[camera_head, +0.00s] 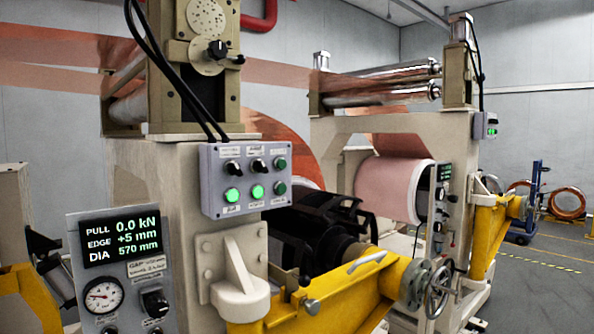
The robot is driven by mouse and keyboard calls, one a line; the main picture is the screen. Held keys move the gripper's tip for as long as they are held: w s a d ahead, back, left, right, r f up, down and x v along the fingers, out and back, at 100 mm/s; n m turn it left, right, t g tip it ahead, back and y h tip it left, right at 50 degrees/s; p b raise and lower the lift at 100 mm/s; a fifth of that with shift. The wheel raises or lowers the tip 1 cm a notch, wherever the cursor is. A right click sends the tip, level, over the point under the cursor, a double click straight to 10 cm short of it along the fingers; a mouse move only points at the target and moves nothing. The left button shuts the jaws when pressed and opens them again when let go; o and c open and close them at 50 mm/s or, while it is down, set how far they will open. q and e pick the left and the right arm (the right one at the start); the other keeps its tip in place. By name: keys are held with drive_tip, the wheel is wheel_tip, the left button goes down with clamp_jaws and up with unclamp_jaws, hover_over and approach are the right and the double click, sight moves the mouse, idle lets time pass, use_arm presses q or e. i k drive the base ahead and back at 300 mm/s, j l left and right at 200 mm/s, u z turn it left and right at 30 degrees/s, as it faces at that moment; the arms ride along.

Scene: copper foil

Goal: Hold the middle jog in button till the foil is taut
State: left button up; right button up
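A grey control box (245,178) hangs on the near machine frame. The labels are too small to read, so I cannot tell which is jog in. Copper foil (285,76) spans between the frames near the top; its tautness is hard to judge. A display (120,240) at lower left reads PULL 0.0 kN, EDGE +5 mm, DIA 570 mm. Neither gripper is in view.
A yellow arm with a handwheel (438,288) juts out below the box. A black mandrel (312,225) sits behind it. A pinkish foil roll (392,188) is on the far frame, with a smaller panel (443,205). Open floor (545,270) lies at right.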

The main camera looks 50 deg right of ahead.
sight(281, 188)
drive_tip(key=l, duration=3.2)
drive_tip(key=i+u, duration=0.05)
